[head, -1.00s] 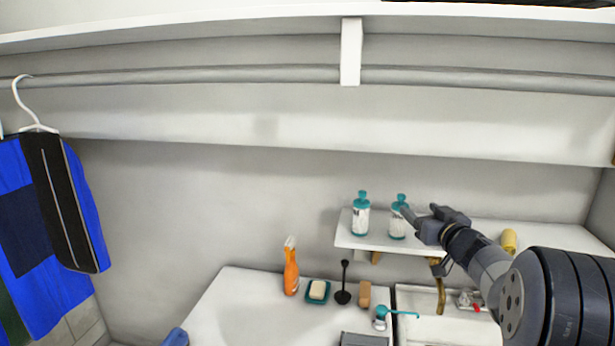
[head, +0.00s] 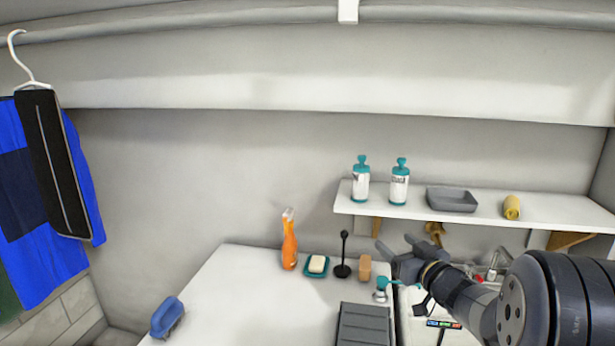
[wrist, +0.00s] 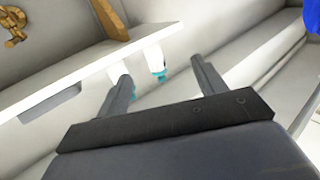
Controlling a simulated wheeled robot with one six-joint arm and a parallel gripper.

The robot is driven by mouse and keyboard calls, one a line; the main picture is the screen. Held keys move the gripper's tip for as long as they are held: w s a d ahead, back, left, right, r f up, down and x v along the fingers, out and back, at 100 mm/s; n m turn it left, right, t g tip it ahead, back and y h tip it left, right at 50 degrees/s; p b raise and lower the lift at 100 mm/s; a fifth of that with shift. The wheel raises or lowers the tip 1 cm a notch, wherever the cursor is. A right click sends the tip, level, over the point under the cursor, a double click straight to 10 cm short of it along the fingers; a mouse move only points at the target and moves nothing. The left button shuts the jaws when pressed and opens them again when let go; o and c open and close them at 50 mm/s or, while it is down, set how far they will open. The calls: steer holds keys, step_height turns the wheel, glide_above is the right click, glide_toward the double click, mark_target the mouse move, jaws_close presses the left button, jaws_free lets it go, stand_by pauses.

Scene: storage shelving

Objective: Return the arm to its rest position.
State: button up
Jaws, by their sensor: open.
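My gripper (head: 394,254) is at the lower right of the head view, below the wall shelf and above the right end of the counter. Its fingers are apart and nothing is between them. In the wrist view my gripper (wrist: 160,78) also shows two spread, empty fingers, with the shelf beyond them. Two white bottles with teal caps stand upright on the shelf, the left bottle (head: 361,180) and the right bottle (head: 399,183). The gripper is apart from both.
The wall shelf (head: 480,206) also bears a grey tray (head: 452,200) and a yellow roll (head: 511,207). Clothes (head: 45,200) hang at left.

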steer(key=s+a+f+b, duration=0.2)
steer(key=f+b, duration=0.1)
steer(key=f, duration=0.2)
steer(key=s+a+f+n+y+b, duration=0.1)
steer(key=s+a+f+b, duration=0.1)
steer(key=f, duration=0.4)
steer(key=shift+s+a+b, duration=0.3)
steer(key=shift+s+b, duration=0.35)
steer(key=shift+b, duration=0.35)
steer(key=shift+r, duration=0.15)
